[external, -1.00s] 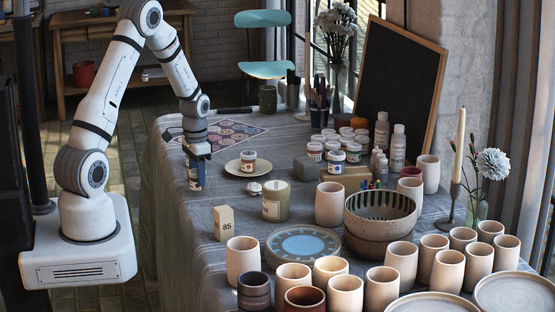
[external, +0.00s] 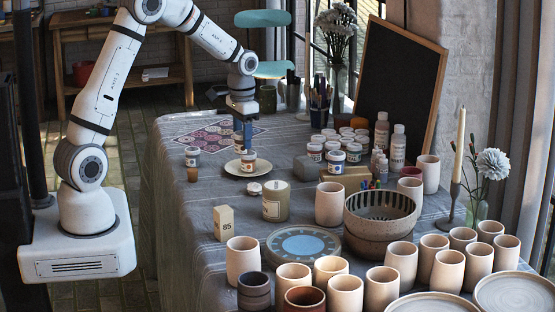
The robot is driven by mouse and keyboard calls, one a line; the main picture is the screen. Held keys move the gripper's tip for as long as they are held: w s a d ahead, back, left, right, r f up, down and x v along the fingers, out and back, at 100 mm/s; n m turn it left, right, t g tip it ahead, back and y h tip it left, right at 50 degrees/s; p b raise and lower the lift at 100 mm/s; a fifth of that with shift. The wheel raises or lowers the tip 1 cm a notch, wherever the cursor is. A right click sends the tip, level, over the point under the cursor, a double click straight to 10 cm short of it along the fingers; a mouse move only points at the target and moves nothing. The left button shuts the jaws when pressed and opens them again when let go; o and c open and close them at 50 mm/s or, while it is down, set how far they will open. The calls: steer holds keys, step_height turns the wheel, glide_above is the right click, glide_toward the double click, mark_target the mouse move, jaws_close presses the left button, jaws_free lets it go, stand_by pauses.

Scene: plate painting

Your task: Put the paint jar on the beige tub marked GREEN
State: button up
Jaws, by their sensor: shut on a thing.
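My gripper (external: 242,141) is shut above the round plate, at the plate's far side. What it grips, apparently a small paint jar, is mostly hidden by the fingers. Another small paint jar with an orange-brown top (external: 248,163) stands on the plate (external: 231,169), just below and right of the fingers. A beige tub (external: 275,203) with a pale label stands right of and nearer than the plate. Its lettering is too small to read with certainty.
Several jars (external: 335,161) cluster to the right. A block marked 85 (external: 223,223), a blue disc (external: 303,244) and beige cups (external: 328,203) fill the near side. A patterned sheet (external: 215,137) lies behind.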

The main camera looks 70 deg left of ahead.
steer(key=w+d+r+p, duration=0.1)
steer(key=w+d+r, duration=0.4)
steer(key=d, duration=0.5)
steer(key=p, duration=0.1)
glide_above(276, 185)
step_height(276, 185, down, 11)
steer(key=shift+d+r, duration=0.1)
steer(key=shift+r, duration=0.1)
steer(key=shift+f, duration=0.2)
steer(key=o, duration=1)
steer(key=shift+o, duration=0.2)
steer(key=shift+r, duration=0.1)
